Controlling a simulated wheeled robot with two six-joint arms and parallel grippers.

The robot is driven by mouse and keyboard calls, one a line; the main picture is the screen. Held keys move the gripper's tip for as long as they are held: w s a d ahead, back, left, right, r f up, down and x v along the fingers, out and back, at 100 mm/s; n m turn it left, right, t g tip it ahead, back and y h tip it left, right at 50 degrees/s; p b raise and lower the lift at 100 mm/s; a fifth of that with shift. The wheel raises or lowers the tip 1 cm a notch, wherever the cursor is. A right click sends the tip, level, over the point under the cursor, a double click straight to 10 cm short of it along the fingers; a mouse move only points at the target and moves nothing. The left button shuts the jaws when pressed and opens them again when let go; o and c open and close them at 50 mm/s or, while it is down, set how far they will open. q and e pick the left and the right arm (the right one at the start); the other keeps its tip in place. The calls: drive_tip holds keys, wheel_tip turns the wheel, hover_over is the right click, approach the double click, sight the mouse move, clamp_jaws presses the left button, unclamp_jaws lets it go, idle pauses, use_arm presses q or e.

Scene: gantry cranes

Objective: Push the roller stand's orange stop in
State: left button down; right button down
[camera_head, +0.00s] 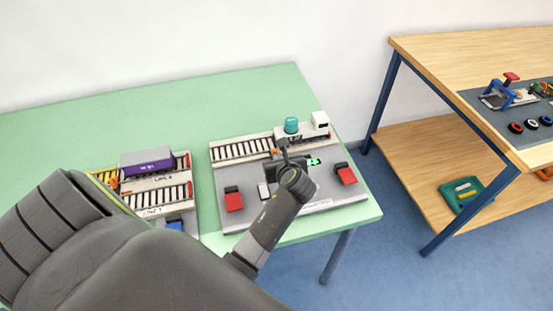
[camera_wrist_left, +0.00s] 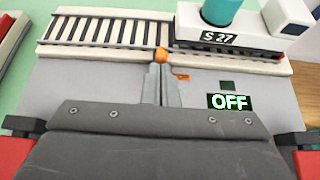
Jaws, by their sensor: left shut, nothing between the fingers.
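The roller stand (camera_head: 232,184) is a grey board on the green table, with a roller track (camera_wrist_left: 105,33) along its back. An orange rounded piece, the stop (camera_wrist_left: 161,55), shows at the track's front edge, just beyond my fingertips in the left wrist view. A small orange tab (camera_wrist_left: 181,77) shows to its right. My left gripper (camera_wrist_left: 161,72) is shut and empty, its fingertips close to the stop; I cannot tell if they touch. In the head view my left gripper (camera_head: 284,148) is over the stand and partly hides it. My right gripper is not in view.
A white carriage marked S 27 (camera_wrist_left: 228,40) with a teal cylinder (camera_head: 291,125) stands right of the stop. A display (camera_wrist_left: 229,102) reads OFF. Red blocks (camera_head: 234,201) sit at the stand's sides. Another track board with a purple container (camera_head: 147,163) is at left. A wooden table (camera_head: 450,60) stands right.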

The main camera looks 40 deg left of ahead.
sight(275, 152)
use_arm(q)
drive_tip(key=shift+w+a+r+p, duration=0.15)
drive_tip(key=shift+w+a+p, duration=0.2)
drive_tip(key=shift+p, duration=0.1)
drive_tip(key=shift+w+a+p, duration=0.5)
drive_tip(key=shift+w+a, duration=0.05)
drive_tip(key=shift+a, duration=0.15)
drive_tip(key=shift+w+a, duration=0.15)
drive_tip(key=shift+a, duration=0.05)
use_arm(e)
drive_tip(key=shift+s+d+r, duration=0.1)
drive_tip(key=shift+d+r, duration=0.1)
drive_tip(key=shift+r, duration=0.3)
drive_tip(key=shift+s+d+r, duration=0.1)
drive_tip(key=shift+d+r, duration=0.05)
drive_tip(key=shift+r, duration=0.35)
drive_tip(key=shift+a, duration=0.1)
